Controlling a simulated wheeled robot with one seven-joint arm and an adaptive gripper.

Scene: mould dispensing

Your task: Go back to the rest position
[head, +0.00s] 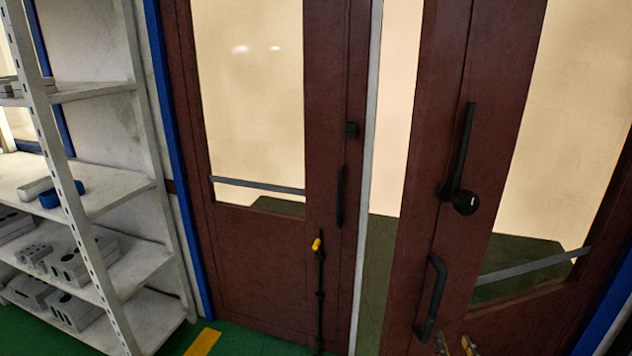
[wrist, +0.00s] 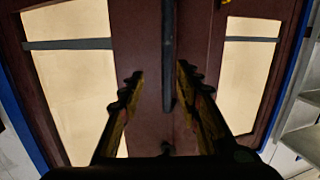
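My gripper (wrist: 160,75) shows in the wrist view with its two dark, yellow-marked fingers spread apart and nothing held between them. In the head view only the fingertips of my gripper (head: 454,345) show at the bottom edge, just below and right of the black pull handle on the right door leaf. In the wrist view the fingers point at the brown doors. I cannot tell the exact distance to them.
The right brown door leaf (head: 410,200) stands ajar, with a gap beside the left leaf (head: 270,260). It carries a black pull handle (head: 432,295) and a black lever (head: 460,165). A white shelf unit (head: 110,200) with grey moulds stands at left.

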